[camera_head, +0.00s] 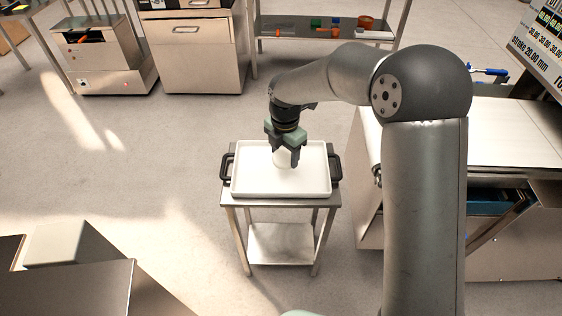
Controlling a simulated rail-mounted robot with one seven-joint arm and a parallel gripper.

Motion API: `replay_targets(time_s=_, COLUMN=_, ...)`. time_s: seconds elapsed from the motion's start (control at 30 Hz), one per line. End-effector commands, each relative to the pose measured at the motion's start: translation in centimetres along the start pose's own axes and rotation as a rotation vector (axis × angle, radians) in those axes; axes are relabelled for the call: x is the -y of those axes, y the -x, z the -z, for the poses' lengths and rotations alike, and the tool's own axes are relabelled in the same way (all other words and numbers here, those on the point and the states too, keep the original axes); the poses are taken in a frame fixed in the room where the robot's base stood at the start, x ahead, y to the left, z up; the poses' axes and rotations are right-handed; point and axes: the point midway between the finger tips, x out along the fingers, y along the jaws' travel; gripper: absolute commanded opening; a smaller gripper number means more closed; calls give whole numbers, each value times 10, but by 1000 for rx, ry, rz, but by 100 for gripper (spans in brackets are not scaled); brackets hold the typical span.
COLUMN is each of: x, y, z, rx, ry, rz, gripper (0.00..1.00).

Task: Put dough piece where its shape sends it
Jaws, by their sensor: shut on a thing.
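My gripper (285,158) points down over the white tray (307,183). It is shut on a pale dough piece (281,159), which shows only partly between the fingers. The dough looks whitish and blends with the tray, so its full shape cannot be told. I cannot tell whether it touches the tray floor or hangs just above it. The tray has a black handle at each side, and the part of it in view around the gripper is empty.
The tray stands on a small steel table (283,201) with a lower shelf. A steel machine with a pale top (515,135) stands close on the right. A steel cabinet (198,50) and a shelf (305,30) stand behind. Open floor lies to the left.

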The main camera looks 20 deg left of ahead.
Motion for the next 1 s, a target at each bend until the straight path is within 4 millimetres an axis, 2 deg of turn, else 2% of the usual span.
replay_targets(time_s=0.23, x=-12, y=-14, z=1, rx=0, ry=1, rz=0, gripper=34)
replay_targets(time_s=0.47, x=-14, y=-46, z=1, rx=0, ry=0, rz=1, gripper=34)
replay_targets(time_s=0.83, x=-14, y=-50, z=1, rx=0, ry=0, rz=0, gripper=34)
replay_targets(time_s=0.87, x=-14, y=-50, z=1, rx=0, ry=0, rz=0, gripper=60)
replay_targets(time_s=0.9, x=-14, y=-50, z=1, rx=1, ry=0, rz=0, gripper=71)
replay_targets(time_s=0.93, x=-14, y=-50, z=1, rx=0, ry=0, rz=0, gripper=79)
replay_targets(time_s=1.0, x=-14, y=-50, z=1, rx=0, ry=0, rz=0, gripper=79)
